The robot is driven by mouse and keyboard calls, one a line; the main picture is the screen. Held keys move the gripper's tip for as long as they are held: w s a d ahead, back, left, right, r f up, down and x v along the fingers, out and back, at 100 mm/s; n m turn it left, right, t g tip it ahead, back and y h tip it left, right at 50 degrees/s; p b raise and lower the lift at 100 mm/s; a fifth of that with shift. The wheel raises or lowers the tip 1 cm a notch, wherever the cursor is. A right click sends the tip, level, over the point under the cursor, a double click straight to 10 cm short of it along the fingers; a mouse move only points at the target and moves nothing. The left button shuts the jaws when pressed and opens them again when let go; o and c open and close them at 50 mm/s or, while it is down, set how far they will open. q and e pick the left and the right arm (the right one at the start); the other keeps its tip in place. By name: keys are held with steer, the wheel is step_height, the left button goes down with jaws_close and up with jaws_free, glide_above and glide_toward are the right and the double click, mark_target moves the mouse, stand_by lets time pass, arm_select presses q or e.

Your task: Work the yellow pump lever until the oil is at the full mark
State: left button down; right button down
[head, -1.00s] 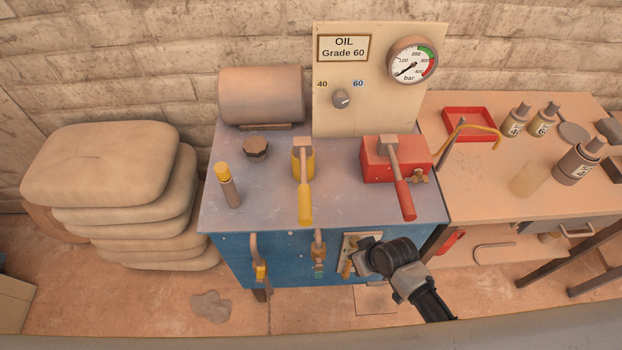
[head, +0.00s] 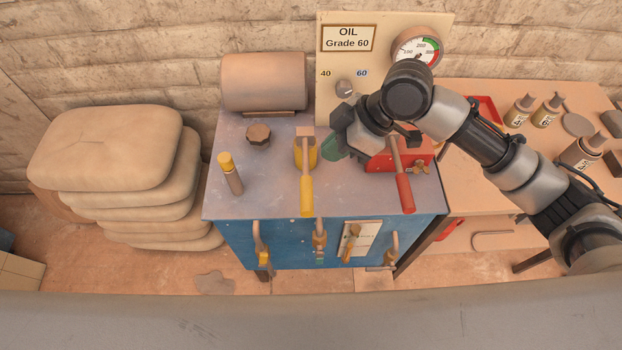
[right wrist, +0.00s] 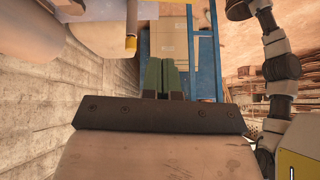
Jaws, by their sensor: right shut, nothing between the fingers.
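The yellow pump lever (head: 306,190) stands on its yellow pump block (head: 299,155) on the bench top, its handle pointing toward me. My right gripper (head: 332,148) is above the bench just right of the pump block, its green fingers pointing down-left. They appear apart from the lever. In the right wrist view the green fingers (right wrist: 164,77) are together and empty. A yellow piece (right wrist: 131,44) shows beyond them; I cannot tell which part it is. I cannot make out an oil level or full mark. My left gripper is out of view.
A red pump with a red lever (head: 404,190) sits right of the yellow one, partly behind my right arm. A yellow-capped post (head: 231,175) stands at left. The "OIL Grade 60" panel (head: 330,100) rises behind, with its selector knob (head: 344,88) and gauge (head: 422,48).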

steer(key=shift+s+d+r+n+g, duration=0.15)
steer(key=shift+d+r+n, duration=0.05)
steer(key=shift+r, duration=0.25)
steer(key=shift+s+d+r+n+g, duration=0.1)
steer(key=shift+d+r+n+g, duration=0.1)
steer(key=shift+r, duration=0.25)
steer(key=shift+a, duration=0.1)
steer(key=p, duration=0.4)
glide_above(310, 193)
steer(key=f, duration=0.8)
steer(key=shift+w+a, duration=0.1)
steer(key=shift+a, duration=0.25)
steer(key=f, duration=0.2)
steer(key=f+p, duration=0.1)
steer(key=shift+d+f, duration=0.15)
steer(key=shift+d, duration=0.15)
steer(key=shift+d+f, duration=0.15)
steer(key=shift+f, duration=0.3)
steer(key=shift+f, duration=0.1)
